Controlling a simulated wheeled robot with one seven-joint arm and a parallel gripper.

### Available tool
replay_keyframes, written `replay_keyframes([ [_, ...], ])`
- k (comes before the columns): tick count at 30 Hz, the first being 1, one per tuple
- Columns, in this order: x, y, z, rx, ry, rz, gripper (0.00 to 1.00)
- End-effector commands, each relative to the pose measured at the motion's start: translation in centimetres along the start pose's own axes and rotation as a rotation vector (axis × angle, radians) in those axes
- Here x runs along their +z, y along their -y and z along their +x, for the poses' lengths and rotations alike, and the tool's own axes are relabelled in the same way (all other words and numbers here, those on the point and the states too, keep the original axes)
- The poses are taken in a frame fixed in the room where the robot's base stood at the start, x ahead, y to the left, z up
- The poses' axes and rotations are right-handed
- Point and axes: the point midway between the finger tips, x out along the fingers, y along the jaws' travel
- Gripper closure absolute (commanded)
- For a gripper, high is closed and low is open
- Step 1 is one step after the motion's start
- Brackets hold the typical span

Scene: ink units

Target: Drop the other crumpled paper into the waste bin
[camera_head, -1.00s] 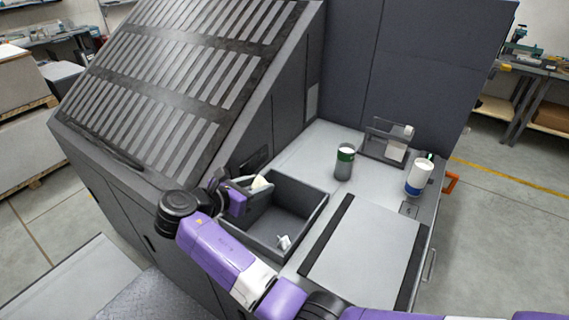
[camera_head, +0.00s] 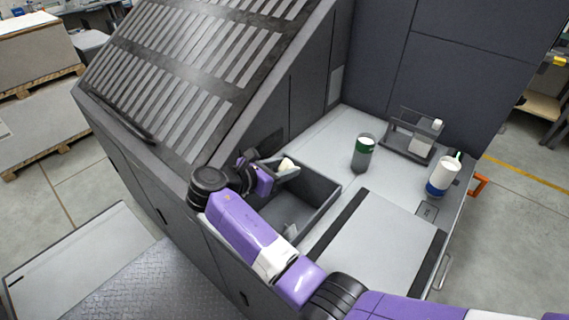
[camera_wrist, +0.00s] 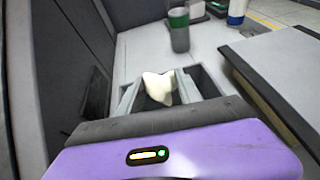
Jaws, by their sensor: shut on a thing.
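A crumpled off-white paper (camera_head: 286,164) is held between the fingers of my gripper (camera_head: 284,171). The wrist view shows the paper (camera_wrist: 158,87) clasped between the two fingertips (camera_wrist: 157,90). The gripper is over the left back part of the dark grey waste bin (camera_head: 322,213), an open box set at the counter's left side. In the wrist view, the bin's rim (camera_wrist: 208,80) shows beyond the fingers.
A grey cup with a green band (camera_head: 362,155) stands behind the bin. A white and blue cup (camera_head: 443,177) and a small rack (camera_head: 409,139) stand farther right. A light flat panel (camera_head: 378,245) lies right of the bin. The slatted machine (camera_head: 190,75) rises at left.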

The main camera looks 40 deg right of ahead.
Motion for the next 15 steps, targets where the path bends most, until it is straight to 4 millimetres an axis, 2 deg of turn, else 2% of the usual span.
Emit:
replay_keyframes([
  [1,-1.3,0.0,0.5,0.0,0.0,-0.001,0.95],
  [6,-2.5,0.0,1.0,0.0,0.0,0.0,0.95],
  [15,-2.6,0.0,1.0,0.0,0.0,-0.001,0.95],
])
